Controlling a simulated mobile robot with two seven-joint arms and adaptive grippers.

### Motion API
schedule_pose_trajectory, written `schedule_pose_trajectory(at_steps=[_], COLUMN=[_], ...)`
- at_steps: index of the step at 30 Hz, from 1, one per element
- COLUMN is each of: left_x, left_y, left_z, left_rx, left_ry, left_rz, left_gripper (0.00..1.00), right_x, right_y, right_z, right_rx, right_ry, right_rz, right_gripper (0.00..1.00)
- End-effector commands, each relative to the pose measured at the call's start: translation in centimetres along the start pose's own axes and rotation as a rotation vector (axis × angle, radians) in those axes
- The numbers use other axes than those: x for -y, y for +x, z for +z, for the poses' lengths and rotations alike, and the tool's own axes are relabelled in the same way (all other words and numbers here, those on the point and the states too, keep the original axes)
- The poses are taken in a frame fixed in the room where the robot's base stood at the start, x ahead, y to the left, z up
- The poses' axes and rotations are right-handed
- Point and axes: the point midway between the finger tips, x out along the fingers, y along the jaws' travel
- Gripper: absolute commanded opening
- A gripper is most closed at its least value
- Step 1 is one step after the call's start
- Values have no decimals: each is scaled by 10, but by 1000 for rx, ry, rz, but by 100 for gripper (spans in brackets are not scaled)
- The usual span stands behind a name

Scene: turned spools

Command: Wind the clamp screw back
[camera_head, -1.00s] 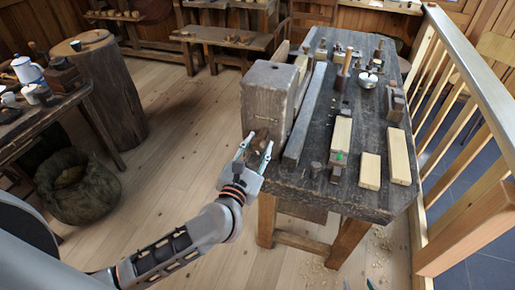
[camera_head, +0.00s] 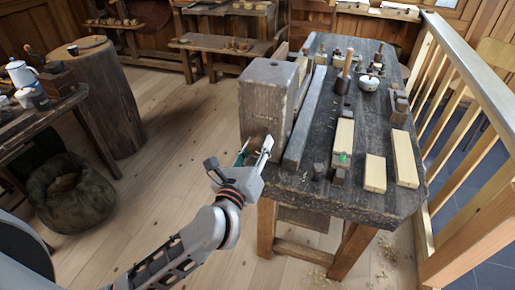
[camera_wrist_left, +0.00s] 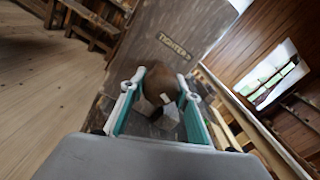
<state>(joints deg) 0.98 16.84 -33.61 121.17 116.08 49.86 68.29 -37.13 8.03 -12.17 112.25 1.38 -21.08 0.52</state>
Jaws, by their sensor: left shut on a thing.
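The clamp screw's brown wooden head (camera_wrist_left: 161,82) sticks out of the front face of the big wooden clamp block (camera_head: 264,100) at the bench's near left end. My left gripper (camera_head: 254,149) is shut on this head, one finger on either side of it. In the left wrist view the left gripper (camera_wrist_left: 153,98) has teal-edged fingers around the head, with grey faceted parts between them. The block's face carries the word "TIGHTEN" with an arrow (camera_wrist_left: 174,46). In the head view the fingers mostly hide the screw head. My right gripper is out of view.
The dark workbench (camera_head: 300,200) holds pale wood blocks (camera_head: 404,160), a wooden-handled tool (camera_head: 345,72) and a white pot (camera_head: 368,82). A wooden railing (camera_head: 470,80) runs along its right. A sack (camera_head: 70,195) and stump (camera_head: 100,100) stand left. The floor between is clear.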

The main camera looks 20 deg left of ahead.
Motion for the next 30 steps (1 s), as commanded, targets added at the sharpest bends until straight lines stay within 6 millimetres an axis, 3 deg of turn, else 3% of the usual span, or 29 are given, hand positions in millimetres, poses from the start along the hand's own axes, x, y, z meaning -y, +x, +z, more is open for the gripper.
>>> schedule_pose_trajectory(at_steps=[17, 18, 19, 30], left_x=[1, 0, 0, 0], left_y=[2, 2, 2, -1], left_z=[4, 4, 4, 1], left_rx=[7, 7, 6, 1], left_ry=[-30, -30, -30, -30], left_rz=[-1, -1, -1, -1], left_gripper=[10, 39, 47, 49], right_x=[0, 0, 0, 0], right_y=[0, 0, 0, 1], right_z=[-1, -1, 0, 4], right_rx=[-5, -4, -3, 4], right_ry=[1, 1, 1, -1], right_rz=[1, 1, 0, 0], right_gripper=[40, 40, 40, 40])
